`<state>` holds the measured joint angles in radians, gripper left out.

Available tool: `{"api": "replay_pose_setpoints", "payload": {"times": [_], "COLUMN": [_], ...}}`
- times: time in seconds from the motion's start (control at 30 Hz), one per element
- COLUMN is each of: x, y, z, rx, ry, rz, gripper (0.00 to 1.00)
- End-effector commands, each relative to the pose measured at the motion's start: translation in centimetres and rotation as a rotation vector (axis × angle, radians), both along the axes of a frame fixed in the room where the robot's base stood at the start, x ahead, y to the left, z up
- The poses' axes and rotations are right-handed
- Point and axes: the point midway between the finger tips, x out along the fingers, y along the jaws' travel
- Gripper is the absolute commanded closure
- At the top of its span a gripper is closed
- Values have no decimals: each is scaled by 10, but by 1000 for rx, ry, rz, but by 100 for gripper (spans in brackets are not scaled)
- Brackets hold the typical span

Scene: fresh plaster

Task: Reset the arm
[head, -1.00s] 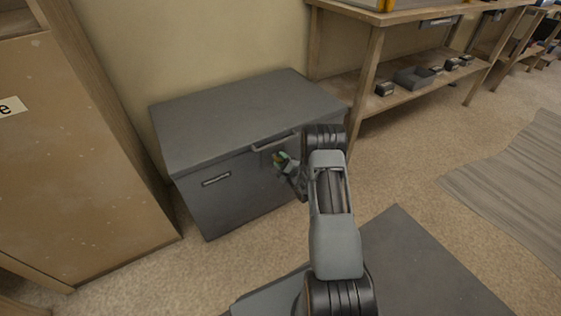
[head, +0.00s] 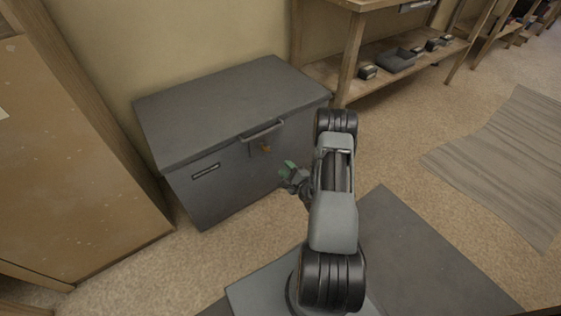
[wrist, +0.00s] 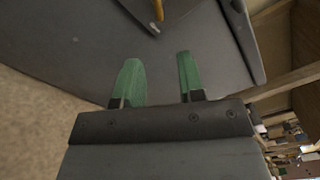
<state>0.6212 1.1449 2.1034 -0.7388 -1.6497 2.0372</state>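My gripper (head: 287,170) has green fingertips and is in front of the grey chest, apart from it, at the centre of the head view. In the wrist view my gripper (wrist: 158,80) shows its two green fingers spread with nothing between them, so it is open and empty. My arm stands folded above my grey base, partly hiding the gripper in the head view.
A closed grey chest (head: 225,105) with a front handle (head: 262,131) and a small orange piece (head: 265,149) below it stands against the wall. A wooden cabinet (head: 75,170) is at left. A wooden shelf (head: 400,75) holds grey boxes. A striped rug (head: 500,165) lies at right.

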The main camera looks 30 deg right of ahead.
Motion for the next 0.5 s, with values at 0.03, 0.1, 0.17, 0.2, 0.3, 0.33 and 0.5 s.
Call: {"api": "replay_pose_setpoints", "payload": {"times": [0.03, 0.1, 0.17, 0.2, 0.3, 0.33, 0.5], "x": [-4, -7, -9, -10, -10, -10, -10], "y": [-1, -1, -1, -1, -1, -1, -1], "z": [1, 0, 0, 0, 0, 0, 0], "rx": [0, 1, 1, 1, 1, 1, 1], "ry": [1, 0, -1, -1, -1, -1, -1], "rz": [-2, 0, -1, -1, 0, 0, -1], "gripper": [64, 64, 64, 64, 64, 64, 64]}}
